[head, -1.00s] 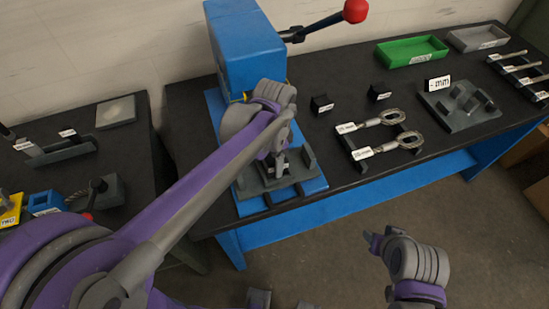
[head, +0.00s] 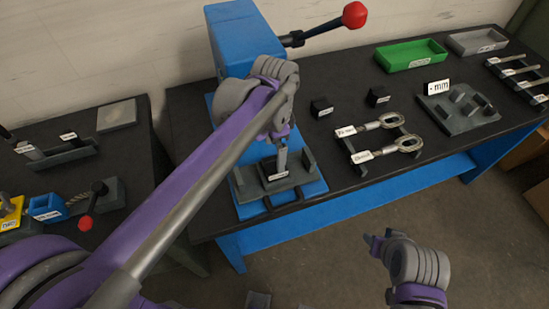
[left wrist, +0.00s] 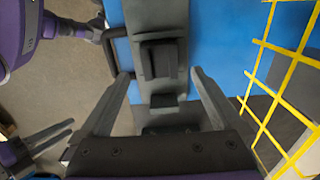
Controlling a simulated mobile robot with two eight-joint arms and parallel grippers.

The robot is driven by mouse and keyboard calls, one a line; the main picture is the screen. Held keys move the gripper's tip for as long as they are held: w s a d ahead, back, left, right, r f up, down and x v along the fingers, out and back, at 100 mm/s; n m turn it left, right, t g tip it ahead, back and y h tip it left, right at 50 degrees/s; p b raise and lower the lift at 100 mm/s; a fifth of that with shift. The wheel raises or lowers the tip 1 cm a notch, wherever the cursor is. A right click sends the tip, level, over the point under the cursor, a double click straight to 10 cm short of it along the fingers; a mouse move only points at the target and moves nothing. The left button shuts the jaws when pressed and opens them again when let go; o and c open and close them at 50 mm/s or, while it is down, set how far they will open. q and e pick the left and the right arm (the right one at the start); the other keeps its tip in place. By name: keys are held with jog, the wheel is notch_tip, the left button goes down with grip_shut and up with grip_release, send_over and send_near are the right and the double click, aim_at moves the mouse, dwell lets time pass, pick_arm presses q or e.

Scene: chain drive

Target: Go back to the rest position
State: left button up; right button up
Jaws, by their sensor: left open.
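My left gripper (head: 281,152) is over the dark fixture (head: 297,187) on the press's blue base. In the left wrist view its two fingers (left wrist: 158,90) are spread apart with nothing held between them. A dark block (left wrist: 160,60) sits in the fixture beyond the fingertips. My left arm crosses the head view from the lower left and hides part of the press. My right gripper (head: 373,241) is in front of the bench, over the floor and clear of objects; its fingers are too small to read.
The blue press (head: 243,42) has a red-knobbed lever (head: 354,15). Chain links (head: 385,148) on a rack, a grey fixture plate (head: 462,108), a green tray (head: 411,55) and a grey tray (head: 477,41) stand to the right. A yellow mesh (left wrist: 285,80) shows beside the left gripper.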

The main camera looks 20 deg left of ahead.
pick_arm(q)
notch_tip(320, 180, up, 4)
jog(key=shift+r, duration=0.1)
jog(key=s+a+f+n+t, duration=0.2)
jog(key=s+f+n, duration=0.1)
jog(key=s+f, duration=0.1)
jog(key=s+a+f+n+t, duration=0.1)
jog(key=s+a+f+n, duration=0.1)
jog(key=s+f+n, duration=0.2)
jog(key=s+a+f+n+t, duration=0.2)
jog(key=s+f+n, duration=0.2)
jog(key=s, duration=0.1)
jog(key=shift+s+a+t, duration=0.1)
jog(key=shift+a+t, duration=0.2)
